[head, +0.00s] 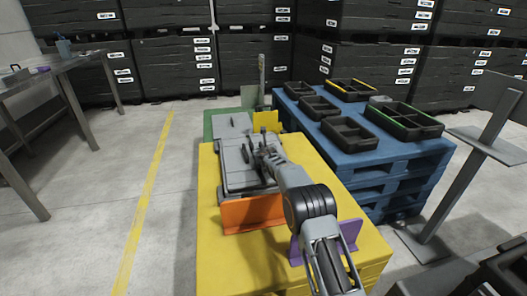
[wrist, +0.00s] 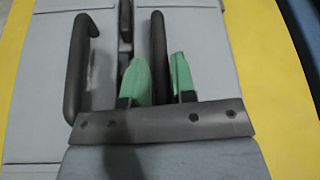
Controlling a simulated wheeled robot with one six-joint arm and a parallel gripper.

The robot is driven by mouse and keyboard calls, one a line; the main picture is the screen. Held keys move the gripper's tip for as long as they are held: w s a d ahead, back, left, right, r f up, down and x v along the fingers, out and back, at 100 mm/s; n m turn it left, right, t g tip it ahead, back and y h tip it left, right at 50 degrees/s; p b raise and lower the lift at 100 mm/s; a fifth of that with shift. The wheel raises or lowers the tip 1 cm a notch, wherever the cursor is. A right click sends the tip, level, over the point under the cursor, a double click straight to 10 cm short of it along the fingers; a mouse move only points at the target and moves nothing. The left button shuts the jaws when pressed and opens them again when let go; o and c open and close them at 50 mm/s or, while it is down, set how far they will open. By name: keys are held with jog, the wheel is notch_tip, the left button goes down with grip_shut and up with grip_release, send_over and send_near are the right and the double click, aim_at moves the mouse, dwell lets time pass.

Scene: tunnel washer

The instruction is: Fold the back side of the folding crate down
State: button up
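The grey folding crate (head: 234,178) lies on the yellow stand (head: 222,245). It looks low and mostly flat, and part of it is hidden behind my arm. A pale grey panel (head: 231,127) shows at its far end; I cannot tell its exact tilt. My gripper (head: 262,150) is over the crate. In the wrist view, my gripper's green fingertips (wrist: 159,78) are apart, one on each side of a dark bar handle (wrist: 158,45). I cannot tell whether they touch it. A second dark handle (wrist: 76,65) is to the left, on a grey panel (wrist: 45,90).
An orange plate (head: 252,214) and a purple plate (head: 347,238) stand at the near side of the stand. Blue pallets (head: 365,165) with several black trays (head: 347,134) stand to the right. A steel table (head: 50,70) is at the left, beyond open floor.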

jog(key=shift+o, duration=1.4)
jog(key=shift+s+b, duration=0.15)
jog(key=shift+b, duration=0.2)
jog(key=shift+s+d+r+b, duration=0.1)
jog(key=shift+s+r+b, duration=0.1)
jog(key=shift+s+b, duration=0.65)
jog(key=b+v, duration=0.2)
jog(key=v, duration=0.2)
jog(key=b+v, duration=0.2)
jog(key=v, duration=0.2)
jog(key=b+v, duration=0.2)
jog(key=v, duration=0.2)
jog(key=shift+w+r, duration=0.15)
jog(key=shift+r, duration=0.1)
